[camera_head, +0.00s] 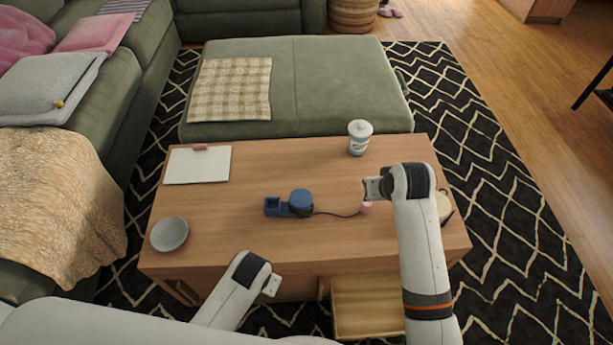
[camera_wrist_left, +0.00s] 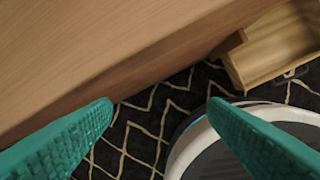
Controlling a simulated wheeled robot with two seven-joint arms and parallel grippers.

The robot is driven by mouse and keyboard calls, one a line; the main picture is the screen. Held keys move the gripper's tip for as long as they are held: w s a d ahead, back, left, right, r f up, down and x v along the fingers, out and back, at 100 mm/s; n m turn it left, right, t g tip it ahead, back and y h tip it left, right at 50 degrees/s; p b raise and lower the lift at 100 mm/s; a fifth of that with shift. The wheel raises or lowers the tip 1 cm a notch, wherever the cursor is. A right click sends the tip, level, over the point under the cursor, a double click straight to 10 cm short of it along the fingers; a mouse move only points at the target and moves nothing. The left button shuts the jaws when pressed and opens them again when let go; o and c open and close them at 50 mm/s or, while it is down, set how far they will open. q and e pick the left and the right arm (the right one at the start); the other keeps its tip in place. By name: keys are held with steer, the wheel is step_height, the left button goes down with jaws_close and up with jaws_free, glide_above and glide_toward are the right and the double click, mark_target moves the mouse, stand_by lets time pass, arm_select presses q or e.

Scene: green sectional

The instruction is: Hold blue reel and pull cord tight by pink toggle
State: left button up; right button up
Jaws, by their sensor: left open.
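The blue reel (camera_head: 301,198) sits on the wooden table (camera_head: 240,240), beside a blue square-topped part (camera_head: 272,207). A thin brown cord (camera_head: 336,214) runs right from the reel, sagging slightly, to the small pink toggle (camera_head: 366,208). My right gripper (camera_head: 372,188) is just above and behind the toggle in the picture; its fingers are too small to read, and contact is unclear. My left gripper (camera_head: 271,285) is at the table's front edge, away from the reel. In the left wrist view its green fingers (camera_wrist_left: 160,103) are apart with nothing between them.
A grey bowl (camera_head: 169,234) stands at the table's left, a white pad (camera_head: 197,165) at the back left, and a white lidded cup (camera_head: 360,137) at the back right. A beige object (camera_head: 444,206) is partly hidden behind my right arm. An open wooden drawer (camera_head: 368,305) juts out in front.

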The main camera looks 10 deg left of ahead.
mark_target(301, 198)
arm_select(q)
steer(key=shift+n+g, duration=0.5)
steer(key=shift+n, duration=0.4)
steer(key=w+d+r, duration=0.1)
steer(key=w+r, duration=0.1)
steer(key=w, duration=0.2)
steer(key=w+d+r, duration=0.1)
steer(key=w, duration=0.4)
steer(key=w+d+r, duration=0.1)
steer(key=w+r, duration=0.1)
steer(key=w, duration=0.3)
steer(key=shift+d+r, duration=0.35)
steer(key=shift+d, duration=0.05)
steer(key=w+d+r, duration=0.1)
steer(key=w+r, duration=0.1)
steer(key=w, duration=0.1)
steer(key=w+r+n+g, duration=0.1)
steer(key=w+r, duration=0.2)
steer(key=w+d+r+n+h, duration=0.1)
steer(key=w+r, duration=0.2)
steer(key=shift+d, duration=0.3)
step_height(301, 198, down, 12)
steer(key=shift+r, duration=0.2)
steer(key=c, duration=0.8)
steer(key=shift+o, duration=0.2)
